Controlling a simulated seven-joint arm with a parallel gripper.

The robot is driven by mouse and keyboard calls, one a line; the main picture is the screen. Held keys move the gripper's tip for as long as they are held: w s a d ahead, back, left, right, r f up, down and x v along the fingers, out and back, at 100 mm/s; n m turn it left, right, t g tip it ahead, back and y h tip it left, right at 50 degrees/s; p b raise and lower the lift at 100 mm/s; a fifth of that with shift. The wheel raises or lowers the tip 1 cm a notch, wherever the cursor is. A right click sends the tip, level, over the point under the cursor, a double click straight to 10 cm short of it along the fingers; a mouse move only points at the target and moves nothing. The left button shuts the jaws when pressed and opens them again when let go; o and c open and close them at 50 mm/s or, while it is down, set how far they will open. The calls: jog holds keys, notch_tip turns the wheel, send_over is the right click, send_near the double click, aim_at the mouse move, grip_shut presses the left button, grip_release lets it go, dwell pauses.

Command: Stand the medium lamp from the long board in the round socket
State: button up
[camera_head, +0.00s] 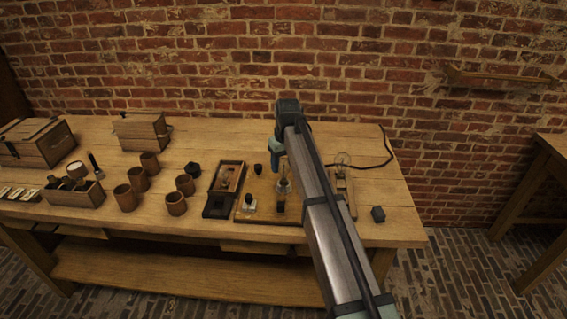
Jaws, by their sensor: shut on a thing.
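My gripper (278,174) points down over the square wooden board (243,213) in the middle of the table. It is shut on a small clear glass lamp (283,186), held over or at the board's middle. I cannot tell whether the lamp's base touches a socket, and the round socket is not clearly visible beneath it. The long board (349,205) lies to the right, partly hidden behind my arm. A larger clear lamp (342,160) stands on it.
Dark knobs (257,169) and a small pale-based part (250,201) sit on the square board. A narrow tray (228,178) lies left of it, with several brown cups (125,197) beyond. A black cable (388,150) runs behind.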

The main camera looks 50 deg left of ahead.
jog(key=shift+f, duration=0.6)
dwell(0.5)
jog(key=o, duration=0.9)
jog(key=shift+r, duration=0.1)
jog(key=shift+s+d+r, duration=0.1)
jog(key=shift+d+r, duration=0.1)
jog(key=shift+r, duration=1.6)
jog(key=shift+d+r, duration=0.25)
jog(key=shift+r, duration=1.55)
jog(key=shift+s+d+r, duration=0.1)
jog(key=shift+d+r, duration=0.1)
jog(key=shift+r, duration=1.6)
jog(key=shift+w, duration=0.1)
